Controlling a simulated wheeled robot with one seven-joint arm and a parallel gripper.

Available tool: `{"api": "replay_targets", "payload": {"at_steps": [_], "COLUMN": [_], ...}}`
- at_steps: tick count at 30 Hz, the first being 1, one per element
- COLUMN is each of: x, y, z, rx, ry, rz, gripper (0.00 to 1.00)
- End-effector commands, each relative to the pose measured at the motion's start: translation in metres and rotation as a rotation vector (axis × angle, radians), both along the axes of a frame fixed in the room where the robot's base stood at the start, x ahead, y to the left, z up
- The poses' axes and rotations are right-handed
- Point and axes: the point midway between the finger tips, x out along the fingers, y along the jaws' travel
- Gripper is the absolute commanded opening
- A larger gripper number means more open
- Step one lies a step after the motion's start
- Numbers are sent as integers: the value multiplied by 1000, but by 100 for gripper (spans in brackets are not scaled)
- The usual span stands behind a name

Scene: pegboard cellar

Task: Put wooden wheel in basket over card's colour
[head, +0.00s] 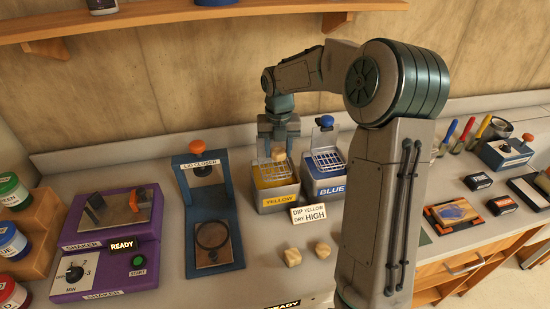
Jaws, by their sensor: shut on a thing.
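My gripper (278,150) points down over the yellow bath (278,200), shut on a light wooden wheel (279,156). The wheel is just above or at the top of the wire basket (268,173) on the yellow bath; I cannot tell whether it touches the basket. The card (309,214) in front reads "DIP YELLOW DRY HIGH". A blue bath (325,186) with its own wire basket (327,162) stands to the right. Two more wooden pieces (292,257) (323,250) lie on the bench in front of the card.
A lid closer (213,220) and a purple shaker (105,245) stand left of the baths. My arm covers the bench right of the blue bath. Stamp blocks, an ink pad (455,212) and coloured-handled tools are farther right. A shelf (200,13) runs above.

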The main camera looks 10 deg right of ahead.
Motion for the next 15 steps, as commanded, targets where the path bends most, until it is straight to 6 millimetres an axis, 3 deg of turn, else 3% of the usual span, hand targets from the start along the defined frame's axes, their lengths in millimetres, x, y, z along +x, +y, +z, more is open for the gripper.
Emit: {"api": "replay_targets", "payload": {"at_steps": [4, 15], "x": [1, 1], "y": [10, 11], "z": [-7, -46], "rx": [-1, -1], "ry": [0, 1], "rz": [1, 1], "gripper": [17, 17]}}
